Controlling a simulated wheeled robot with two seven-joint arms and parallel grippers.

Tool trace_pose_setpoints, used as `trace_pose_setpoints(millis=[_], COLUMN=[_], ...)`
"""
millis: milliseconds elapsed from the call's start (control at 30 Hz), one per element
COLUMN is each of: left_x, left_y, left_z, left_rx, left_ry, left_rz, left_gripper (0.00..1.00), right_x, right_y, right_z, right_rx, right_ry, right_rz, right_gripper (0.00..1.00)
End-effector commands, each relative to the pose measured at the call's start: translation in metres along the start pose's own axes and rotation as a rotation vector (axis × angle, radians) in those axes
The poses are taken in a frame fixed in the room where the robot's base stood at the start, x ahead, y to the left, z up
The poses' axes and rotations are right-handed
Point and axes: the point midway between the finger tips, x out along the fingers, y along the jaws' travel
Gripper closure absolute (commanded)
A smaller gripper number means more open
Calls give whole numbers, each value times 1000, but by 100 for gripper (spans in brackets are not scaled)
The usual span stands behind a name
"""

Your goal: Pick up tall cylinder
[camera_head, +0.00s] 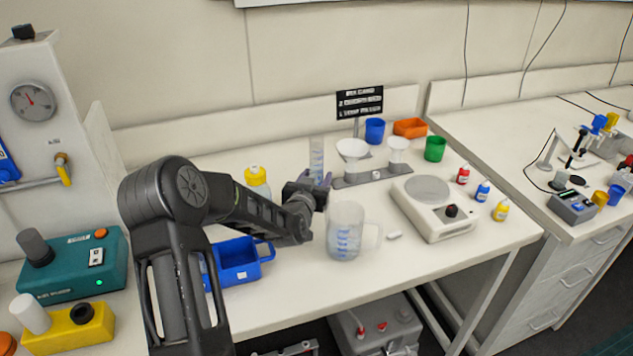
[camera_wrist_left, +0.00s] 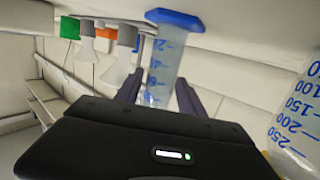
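The tall cylinder (camera_head: 317,152) is clear with blue marks and stands upright towards the back of the bench. In the left wrist view, which is turned over, the cylinder (camera_wrist_left: 162,62) shows its blue base at the top. My left gripper (camera_head: 323,180) is at the cylinder's near side, and its dark fingers (camera_wrist_left: 159,88) are apart, one on each side of the cylinder. I see no clear contact between fingers and cylinder. In the head view the gripper hides the cylinder's lower part. My right gripper is not in view.
A clear measuring jug (camera_head: 345,232) stands just in front of the gripper. A yellow-capped bottle (camera_head: 257,180) and a blue bin (camera_head: 240,262) are near my left arm. A funnel stand (camera_head: 373,178) and a scale (camera_head: 433,208) are to the right.

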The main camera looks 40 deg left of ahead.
Motion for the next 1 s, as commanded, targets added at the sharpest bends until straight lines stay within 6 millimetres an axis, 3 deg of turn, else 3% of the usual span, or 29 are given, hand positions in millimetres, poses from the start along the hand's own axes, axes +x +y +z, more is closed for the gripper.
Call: trace_pose_setpoints(millis=[533, 1000], left_x=[0, 0], left_y=[0, 0], left_z=[0, -4], left_rx=[0, 1], left_ry=[0, 2], left_rz=[0, 0], left_gripper=[100, 100], right_x=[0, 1], right_y=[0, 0], right_z=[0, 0], right_rx=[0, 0], right_ry=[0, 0], right_rz=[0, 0], right_gripper=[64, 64])
